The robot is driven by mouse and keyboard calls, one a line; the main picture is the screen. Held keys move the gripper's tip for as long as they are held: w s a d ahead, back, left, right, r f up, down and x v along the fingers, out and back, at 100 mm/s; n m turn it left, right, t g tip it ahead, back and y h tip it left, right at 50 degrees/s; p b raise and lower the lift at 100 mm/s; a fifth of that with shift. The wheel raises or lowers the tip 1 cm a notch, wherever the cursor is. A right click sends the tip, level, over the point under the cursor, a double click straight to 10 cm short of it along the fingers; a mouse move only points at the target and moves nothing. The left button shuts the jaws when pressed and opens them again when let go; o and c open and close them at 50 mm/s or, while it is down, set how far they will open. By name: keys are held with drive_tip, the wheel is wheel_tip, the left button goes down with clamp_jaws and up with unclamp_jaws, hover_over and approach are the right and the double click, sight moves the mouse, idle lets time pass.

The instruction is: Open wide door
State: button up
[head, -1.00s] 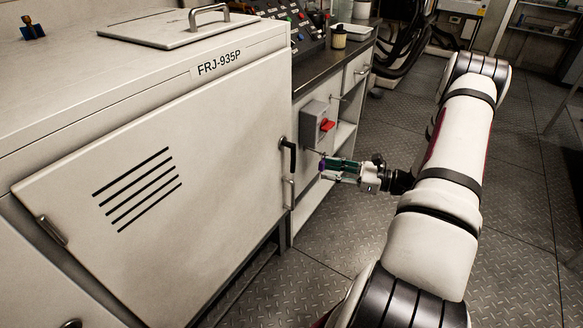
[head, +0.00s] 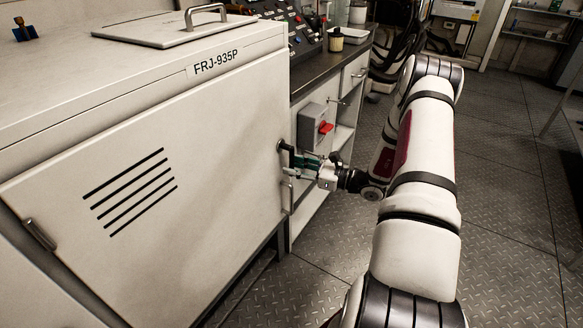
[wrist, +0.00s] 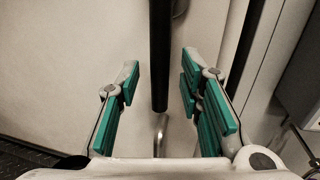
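The wide door (head: 150,200) is a pale slatted panel under the label FRJ-935P in the head view, and it looks shut. Its black handle (head: 287,152) is at the door's right edge. In the wrist view the handle (wrist: 160,55) is a dark vertical bar between the fingers. My gripper (head: 304,163) is close to the handle on its right in the head view. In the wrist view my gripper (wrist: 160,88) is open, with green pads on either side of the bar and a gap on both sides. Whether the bar is fully between the pads in depth is hard to tell.
A grey box with a red switch (head: 325,128) is on the cabinet just right of the handle, near my gripper. A metal hinge (head: 40,234) is at the door's left edge. Metal-plate floor (head: 320,262) is clear in front of the cabinets.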

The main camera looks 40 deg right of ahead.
drive_tip(key=shift+w+a, duration=0.3)
drive_tip(key=shift+w, duration=0.15)
clamp_jaws()
